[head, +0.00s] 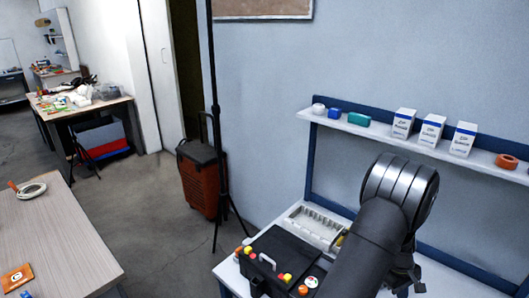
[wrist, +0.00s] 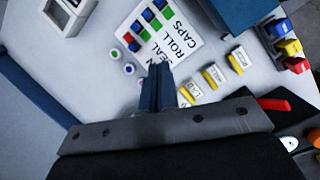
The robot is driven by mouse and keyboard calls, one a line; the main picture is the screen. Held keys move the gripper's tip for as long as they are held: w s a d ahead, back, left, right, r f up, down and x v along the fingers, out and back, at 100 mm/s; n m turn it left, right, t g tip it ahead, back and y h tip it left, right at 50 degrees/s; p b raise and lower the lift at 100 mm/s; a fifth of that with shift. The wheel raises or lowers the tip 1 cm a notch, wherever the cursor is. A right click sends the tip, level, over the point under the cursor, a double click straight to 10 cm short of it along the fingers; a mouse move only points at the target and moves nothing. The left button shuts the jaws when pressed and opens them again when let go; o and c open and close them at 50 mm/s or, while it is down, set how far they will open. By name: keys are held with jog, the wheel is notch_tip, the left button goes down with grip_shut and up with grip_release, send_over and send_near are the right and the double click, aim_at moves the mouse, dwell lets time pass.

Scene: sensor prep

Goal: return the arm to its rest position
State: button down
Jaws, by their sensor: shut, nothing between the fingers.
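My gripper (wrist: 157,88) shows in the wrist view with its two blue-grey fingers together and nothing between them. It is above a white work surface (wrist: 60,85), and its tips overlap the lower part of a white card (wrist: 190,45) printed with "ROLL CAPS" and coloured squares. I cannot tell whether the fingers touch anything. In the head view my dark arm reaches over the white bench at right. Its thick links hide part of the bench, and the gripper's fingers are not clearly visible there.
Small round caps (wrist: 129,69) and several yellow-and-white labelled pieces (wrist: 213,76) lie near the fingers. A black case (head: 278,262) and a pale rack (head: 315,226) stand left of my arm. A wall shelf (head: 385,133) with white boxes (head: 431,130) is behind it.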

jog(key=s+d+r+m+t+y, duration=0.1)
jog(key=s+d+r+m, duration=0.15)
jog(key=r+m, duration=0.45)
jog(key=s+d+r+m+t+y, duration=0.1)
jog(key=s+d+r+m+t, duration=0.15)
jog(key=r+m, duration=0.45)
notch_tip(320, 180, down, 7)
jog(key=n, duration=0.1)
jog(key=shift+s+a+n+g, duration=0.2)
jog(key=shift+s+n+g, duration=0.1)
jog(key=shift+g, duration=0.05)
